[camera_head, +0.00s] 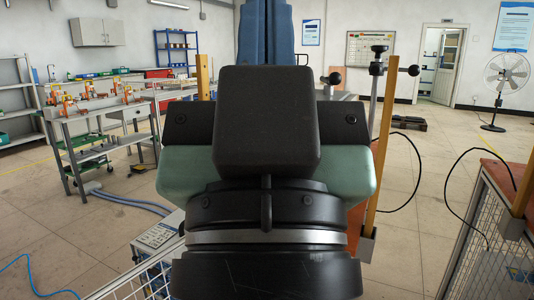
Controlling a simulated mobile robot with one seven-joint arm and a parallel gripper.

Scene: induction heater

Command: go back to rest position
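My gripper (266,30) and wrist fill the middle of the view, seen from behind. The wrist is a black cylinder with a silver ring. Above it sit a green and black body and a dark block. Two blue finger-like parts rise behind the block, close together, and run out of the top edge. Their tips are out of frame, and I cannot tell whether they hold anything. What lies directly behind the gripper is hidden.
Wooden posts (382,150) and black-knobbed stands (376,90) rise close behind the gripper. A wire-mesh station (470,245) with a black cable is at right. A workbench (95,105) stands at left, a fan (507,75) at far right. Open floor (430,150) lies right of centre.

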